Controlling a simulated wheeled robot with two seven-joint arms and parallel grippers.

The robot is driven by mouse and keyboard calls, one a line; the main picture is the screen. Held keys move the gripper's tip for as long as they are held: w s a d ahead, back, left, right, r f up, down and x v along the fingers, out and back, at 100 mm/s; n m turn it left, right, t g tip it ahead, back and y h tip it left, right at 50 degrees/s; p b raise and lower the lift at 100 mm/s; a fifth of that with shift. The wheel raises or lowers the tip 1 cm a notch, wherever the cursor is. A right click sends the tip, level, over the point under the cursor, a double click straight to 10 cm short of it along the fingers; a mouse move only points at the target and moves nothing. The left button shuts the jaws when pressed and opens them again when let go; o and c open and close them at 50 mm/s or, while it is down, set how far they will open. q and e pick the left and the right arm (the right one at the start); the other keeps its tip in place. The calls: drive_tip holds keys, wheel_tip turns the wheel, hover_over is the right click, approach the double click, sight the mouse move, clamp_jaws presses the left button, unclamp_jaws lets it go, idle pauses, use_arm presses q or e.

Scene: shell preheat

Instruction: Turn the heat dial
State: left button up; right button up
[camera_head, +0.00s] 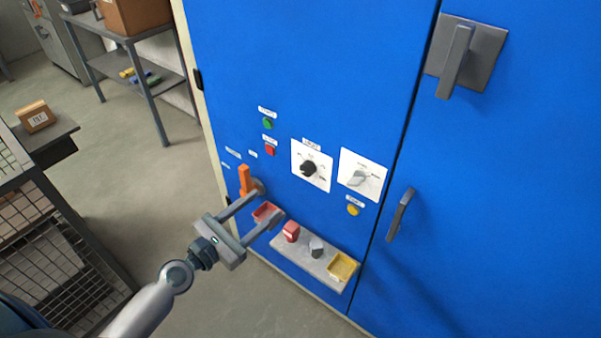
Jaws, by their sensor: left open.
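A dial with a black knob (308,168) on a white square plate is on the blue cabinet front. A small label sits above it, too small to read surely. A second dial with a light grey knob (356,178) is on a white plate just to its right. I cannot tell from the labels which one is the heat dial. My left gripper (269,202) is open and empty, below and left of both dials and apart from them. One finger shows close to the orange handle (245,179). My right gripper is not in view.
A green button (267,124), a red button (270,150) and a yellow button (353,210) surround the dials. Below, a grey shelf (296,257) holds small red, grey and yellow items. Door handles (400,214) stick out at right. A wire-mesh cart (75,262) stands at left.

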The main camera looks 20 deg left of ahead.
sight(305, 172)
use_arm(q)
drive_tip(key=p+x, duration=0.2)
drive_tip(key=x, duration=1.1)
drive_tip(key=shift+w+d+p, duration=0.1)
drive_tip(key=shift+w+p, duration=0.2)
drive_tip(key=shift+p, duration=0.1)
drive_tip(key=shift+x, duration=0.8)
drive_tip(key=c, duration=1)
